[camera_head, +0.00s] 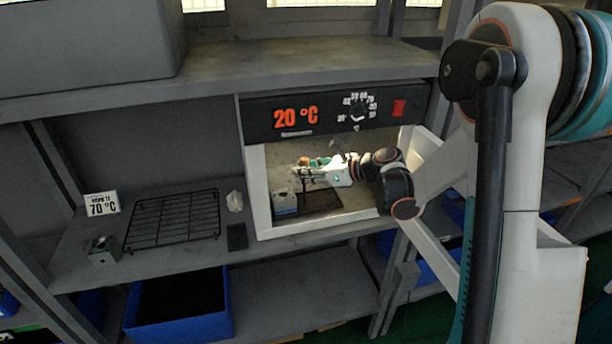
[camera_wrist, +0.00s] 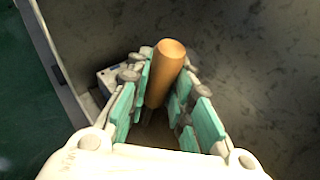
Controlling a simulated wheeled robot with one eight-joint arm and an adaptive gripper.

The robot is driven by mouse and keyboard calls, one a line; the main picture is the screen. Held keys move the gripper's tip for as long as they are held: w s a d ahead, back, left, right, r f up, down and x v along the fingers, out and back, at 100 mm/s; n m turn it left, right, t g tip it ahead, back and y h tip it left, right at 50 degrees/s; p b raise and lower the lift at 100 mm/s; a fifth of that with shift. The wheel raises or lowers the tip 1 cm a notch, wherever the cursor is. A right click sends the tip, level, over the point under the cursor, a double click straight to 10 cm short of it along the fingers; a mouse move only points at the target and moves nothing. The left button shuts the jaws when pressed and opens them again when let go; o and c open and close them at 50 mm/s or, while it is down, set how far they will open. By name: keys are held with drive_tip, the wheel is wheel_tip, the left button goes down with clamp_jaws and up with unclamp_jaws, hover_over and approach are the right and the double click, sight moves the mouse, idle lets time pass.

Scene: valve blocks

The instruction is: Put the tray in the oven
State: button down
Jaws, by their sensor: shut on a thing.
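The oven (camera_head: 262,190) stands on the shelf with its front open; its display reads 20 °C. My gripper (camera_head: 308,169) is inside the oven opening, seen side-on. In the wrist view, my gripper (camera_wrist: 160,100) has its green-padded fingers shut on an upright, orange-brown wooden handle (camera_wrist: 168,62). The handle's lower end is hidden between the fingers, so what it joins to cannot be seen. A small pale block with blue (camera_head: 285,204) sits low inside the oven at the left; it partly shows in the wrist view (camera_wrist: 108,77). A dark flat surface (camera_head: 322,204) lies beside it; I cannot tell whether it is the tray.
A black wire rack (camera_head: 174,220) lies on the shelf left of the oven. A 70 °C sign (camera_head: 102,204), a small metal block (camera_head: 103,250) and a pale lump (camera_head: 235,201) are around it. A blue bin (camera_head: 180,305) stands below. The oven's side walls are close to my arm.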

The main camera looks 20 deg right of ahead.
drive_tip(key=shift+s+f, duration=0.1)
drive_tip(key=shift+f, duration=0.05)
drive_tip(key=shift+f, duration=0.15)
drive_tip(key=c, duration=1.4)
unclamp_jaws()
drive_tip(key=shift+c, duration=0.2)
drive_tip(key=shift+r, duration=0.2)
drive_tip(key=shift+s+d+r, duration=0.2)
drive_tip(key=shift+d, duration=0.05)
drive_tip(key=p+v, duration=0.2)
drive_tip(key=v, duration=0.4)
drive_tip(key=shift+s+d, duration=0.25)
drive_tip(key=shift+s, duration=0.1)
